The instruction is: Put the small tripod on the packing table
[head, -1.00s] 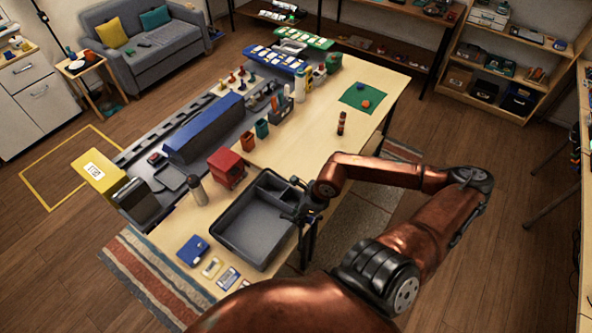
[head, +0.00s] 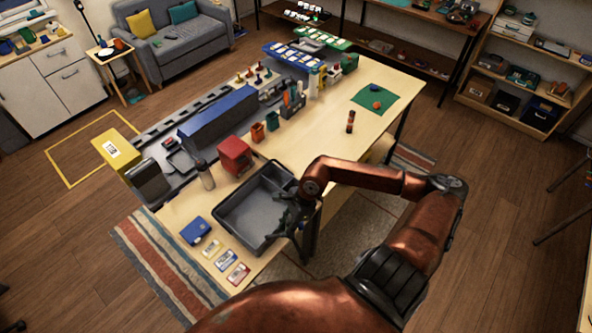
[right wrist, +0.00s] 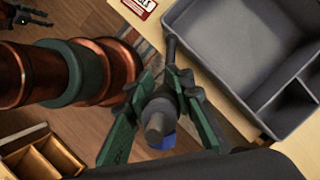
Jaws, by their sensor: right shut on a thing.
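My right gripper (head: 286,224) is at the near right edge of the grey tray in the head view. In the right wrist view its green-dark fingers (right wrist: 158,125) are closed around a dark grey thing with stubby ends and a thin rod, seemingly the small tripod (right wrist: 157,112). The tripod is hard to make out in the head view. The packing table seems to be the long light wooden table (head: 312,137). A dark clawed shape, perhaps my left gripper (right wrist: 28,16), shows at the upper left of the wrist view; its fingers are unclear.
The grey divided tray (head: 222,213) stands on the table's near end, with a blue box (head: 195,230), several cards and a red box (head: 235,155) around it. A small dark-red bottle (head: 350,121) and green mat (head: 375,99) are farther right. The table's middle is clear.

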